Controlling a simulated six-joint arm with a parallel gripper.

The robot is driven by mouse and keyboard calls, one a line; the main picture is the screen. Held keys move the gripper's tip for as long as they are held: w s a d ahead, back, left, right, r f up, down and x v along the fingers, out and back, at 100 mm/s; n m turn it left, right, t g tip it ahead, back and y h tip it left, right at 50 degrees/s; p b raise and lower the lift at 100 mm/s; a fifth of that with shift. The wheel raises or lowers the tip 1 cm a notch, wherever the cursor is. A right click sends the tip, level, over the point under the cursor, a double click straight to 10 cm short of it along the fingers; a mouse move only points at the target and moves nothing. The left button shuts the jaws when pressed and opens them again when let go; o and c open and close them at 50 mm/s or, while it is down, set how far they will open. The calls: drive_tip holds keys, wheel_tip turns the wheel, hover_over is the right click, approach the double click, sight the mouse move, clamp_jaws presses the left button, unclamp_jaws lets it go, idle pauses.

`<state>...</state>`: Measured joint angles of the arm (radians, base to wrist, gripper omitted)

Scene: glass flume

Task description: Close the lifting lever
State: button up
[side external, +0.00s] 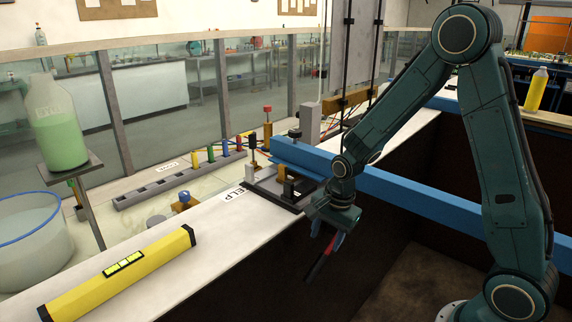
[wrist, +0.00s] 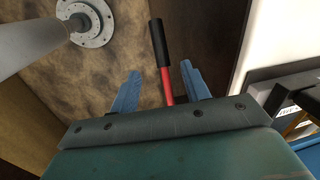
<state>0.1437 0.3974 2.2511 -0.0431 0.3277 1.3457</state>
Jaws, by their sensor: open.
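The lifting lever (side external: 319,262) is a red rod with a black grip, slanting down over the dark recess below my gripper in the side view. In the wrist view the lever (wrist: 160,48) runs up between the two blue fingers, its black grip beyond the fingertips. My gripper (side external: 328,236) points down and is open, with its fingers on either side of the red rod. In the wrist view my gripper (wrist: 160,72) shows a gap on both sides of the rod. The lever's pivot end is hidden behind my gripper body.
A blue beam (side external: 410,196) crosses behind my gripper. A black-framed fixture (side external: 283,190) sits on the white ledge (side external: 215,228) to the left. A yellow level (side external: 120,270) lies on the ledge. A jar of green liquid (side external: 56,130) stands at left. The recess below is open.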

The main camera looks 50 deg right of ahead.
sight(317, 265)
drive_tip(key=shift+w+a+f, duration=0.1)
drive_tip(key=shift+w+f, duration=0.25)
drive_tip(key=shift+f, duration=1.8)
drive_tip(key=shift+w+d+f, duration=0.1)
drive_tip(key=shift+w+f, duration=0.3)
drive_tip(key=shift+f, duration=1.7)
drive_tip(key=shift+w+a+f, duration=0.1)
drive_tip(key=shift+w+f, duration=0.25)
drive_tip(key=shift+f, duration=1.8)
clamp_jaws()
